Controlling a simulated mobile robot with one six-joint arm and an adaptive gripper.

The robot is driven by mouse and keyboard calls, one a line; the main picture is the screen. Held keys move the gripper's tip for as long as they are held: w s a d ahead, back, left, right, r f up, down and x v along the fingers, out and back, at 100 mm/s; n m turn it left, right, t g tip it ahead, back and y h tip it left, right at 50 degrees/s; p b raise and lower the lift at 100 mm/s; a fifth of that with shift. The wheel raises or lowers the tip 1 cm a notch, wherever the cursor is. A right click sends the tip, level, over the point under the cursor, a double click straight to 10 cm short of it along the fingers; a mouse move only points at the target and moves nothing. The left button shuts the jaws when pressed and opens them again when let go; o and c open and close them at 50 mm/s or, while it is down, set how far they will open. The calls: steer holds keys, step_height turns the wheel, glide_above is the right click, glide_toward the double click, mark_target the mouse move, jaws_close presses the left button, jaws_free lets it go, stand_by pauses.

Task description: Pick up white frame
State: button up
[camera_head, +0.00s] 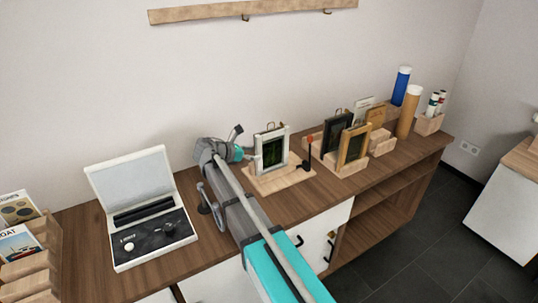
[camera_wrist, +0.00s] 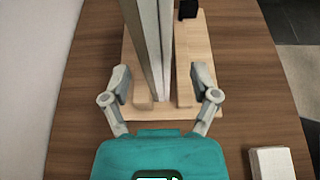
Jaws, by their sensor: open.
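The white frame (camera_head: 286,147) stands upright, leaning slightly, in a light wooden stand (camera_head: 290,178) on the table. It has a pale border around a dark green picture. In the wrist view the white frame (camera_wrist: 147,40) appears nearly edge-on, rising from the stand (camera_wrist: 194,30). My gripper (camera_head: 247,145) is at the frame's left side in the head view. In the wrist view my gripper (camera_wrist: 161,78) is open, with one finger on each side of the frame's near edge. Clear gaps show between both fingers and the frame.
A red-topped black post (camera_head: 308,150) stands right of the frame. Farther right, a wooden rack (camera_head: 345,168) holds dark and wooden frames. An open white case (camera_head: 125,182) lies left of my arm. A wooden rail (camera_head: 250,11) is on the wall above.

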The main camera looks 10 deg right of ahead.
mark_target(272, 148)
steer(key=shift+d+f, duration=0.1)
steer(key=shift+b+x, duration=1.05)
steer(key=shift+x, duration=1.6)
jaws_close()
